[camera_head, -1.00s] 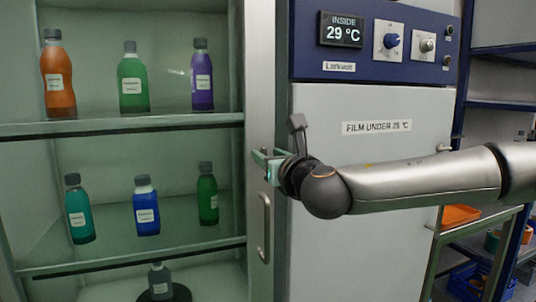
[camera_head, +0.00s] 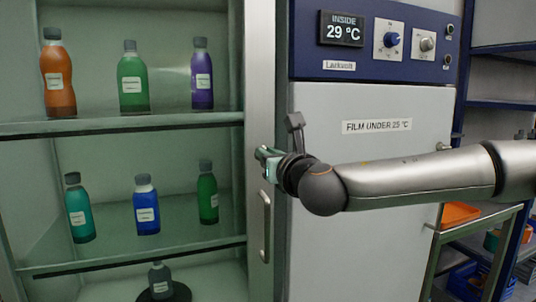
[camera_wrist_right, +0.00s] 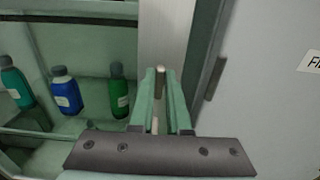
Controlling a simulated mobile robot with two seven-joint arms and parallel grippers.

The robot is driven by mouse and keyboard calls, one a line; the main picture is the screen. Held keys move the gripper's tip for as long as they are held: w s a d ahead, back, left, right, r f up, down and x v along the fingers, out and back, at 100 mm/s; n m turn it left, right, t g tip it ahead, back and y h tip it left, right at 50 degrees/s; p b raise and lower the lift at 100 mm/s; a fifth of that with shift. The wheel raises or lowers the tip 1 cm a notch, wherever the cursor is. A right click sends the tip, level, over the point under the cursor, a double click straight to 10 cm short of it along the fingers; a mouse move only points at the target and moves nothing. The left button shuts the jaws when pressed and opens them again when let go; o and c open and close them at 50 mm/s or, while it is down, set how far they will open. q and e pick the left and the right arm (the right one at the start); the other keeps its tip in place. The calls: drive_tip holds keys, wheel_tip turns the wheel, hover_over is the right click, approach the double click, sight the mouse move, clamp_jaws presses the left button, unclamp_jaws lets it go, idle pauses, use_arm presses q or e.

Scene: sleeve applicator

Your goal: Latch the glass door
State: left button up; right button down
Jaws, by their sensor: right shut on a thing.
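The glass door, with its pale metal frame (camera_head: 261,60), stands in front of shelves of bottles and looks closed or nearly so. Its vertical bar handle (camera_head: 265,226) is on the frame's lower part. My right gripper (camera_head: 264,156) is at the frame above this handle, its green fingers shut on a small latch knob. In the right wrist view the fingers (camera_wrist_right: 160,98) point at the frame, and the light tip of the latch knob (camera_wrist_right: 160,70) shows between them. The fingers hide most of the latch. My left gripper is not in view.
Coloured bottles (camera_head: 147,205) stand on the shelves behind the glass. Right of the frame is a white cabinet front (camera_head: 370,240) under a blue control panel (camera_head: 375,62) reading 29 °C. A rack with an orange bin (camera_head: 459,214) is at the far right.

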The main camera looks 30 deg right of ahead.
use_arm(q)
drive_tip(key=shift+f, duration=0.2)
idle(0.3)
use_arm(e)
drive_tip(key=shift+d+f+m+b, duration=0.1)
drive_tip(key=shift+m+b, duration=0.4)
drive_tip(key=shift+m, duration=0.3)
drive_tip(key=shift+d+m+b, duration=0.1)
drive_tip(key=shift+m+b, duration=0.55)
drive_tip(key=shift+m, duration=0.55)
use_arm(q)
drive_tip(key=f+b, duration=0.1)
drive_tip(key=b, duration=0.1)
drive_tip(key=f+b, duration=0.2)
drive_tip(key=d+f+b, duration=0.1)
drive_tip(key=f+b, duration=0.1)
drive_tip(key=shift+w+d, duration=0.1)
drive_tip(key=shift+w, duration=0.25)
use_arm(e)
drive_tip(key=m, duration=0.9)
drive_tip(key=f+m, duration=0.1)
drive_tip(key=m, duration=0.3)
drive_tip(key=shift+s+d+m, duration=0.15)
drive_tip(key=shift+d+m, duration=0.2)
drive_tip(key=shift+m, duration=0.05)
